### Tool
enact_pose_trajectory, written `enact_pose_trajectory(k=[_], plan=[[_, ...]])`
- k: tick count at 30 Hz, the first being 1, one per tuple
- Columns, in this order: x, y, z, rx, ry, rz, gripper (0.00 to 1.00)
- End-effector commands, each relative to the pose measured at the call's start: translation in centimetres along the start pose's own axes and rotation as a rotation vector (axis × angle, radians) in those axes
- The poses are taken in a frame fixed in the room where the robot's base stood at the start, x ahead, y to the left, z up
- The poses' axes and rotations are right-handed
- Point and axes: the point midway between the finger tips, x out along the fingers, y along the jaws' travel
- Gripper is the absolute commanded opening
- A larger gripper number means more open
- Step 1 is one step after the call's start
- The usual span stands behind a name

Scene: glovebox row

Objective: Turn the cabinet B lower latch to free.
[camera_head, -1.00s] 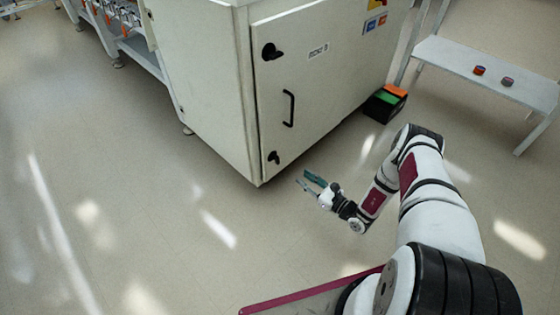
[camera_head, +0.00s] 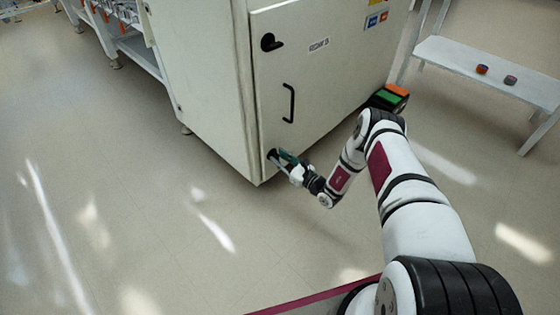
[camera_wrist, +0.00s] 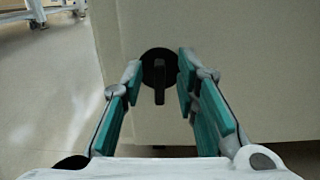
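The lower latch (camera_wrist: 159,70) is a black knob on a round black base, low on the cabinet's pale door. In the wrist view its handle points straight down in the picture. My gripper (camera_wrist: 157,75) is open, with one teal-padded finger on each side of the latch. I see a gap on both sides of the handle and cannot tell how deep the fingertips reach. In the head view my gripper (camera_head: 279,157) is at the lower left corner of the cabinet door (camera_head: 330,95) and mostly hides the lower latch.
The upper latch (camera_head: 270,42) and a black door handle (camera_head: 289,103) are above on the same door. A box with green and orange parts (camera_head: 388,98) stands on the floor at the cabinet's right. A low bench (camera_head: 450,62) holds two small round items. The floor in front is clear.

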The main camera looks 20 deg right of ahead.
Motion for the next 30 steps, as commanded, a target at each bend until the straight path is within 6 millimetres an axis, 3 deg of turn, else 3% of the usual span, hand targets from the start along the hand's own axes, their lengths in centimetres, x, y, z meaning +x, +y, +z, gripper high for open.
enact_pose_trajectory(k=[9, 10, 13, 14, 30], plan=[[0.32, -0.01, 0.04, 0.001, 0.0, -0.001, 0.28], [0.32, -0.01, 0.03, 0.001, 0.0, -0.001, 0.26], [0.3, -0.01, 0.02, 0.001, 0.0, -0.001, 0.03], [0.3, -0.01, 0.02, 0.001, 0.0, -0.001, 0.0], [0.23, 0.03, -0.01, -0.081, 0.001, -0.002, 0.0]])
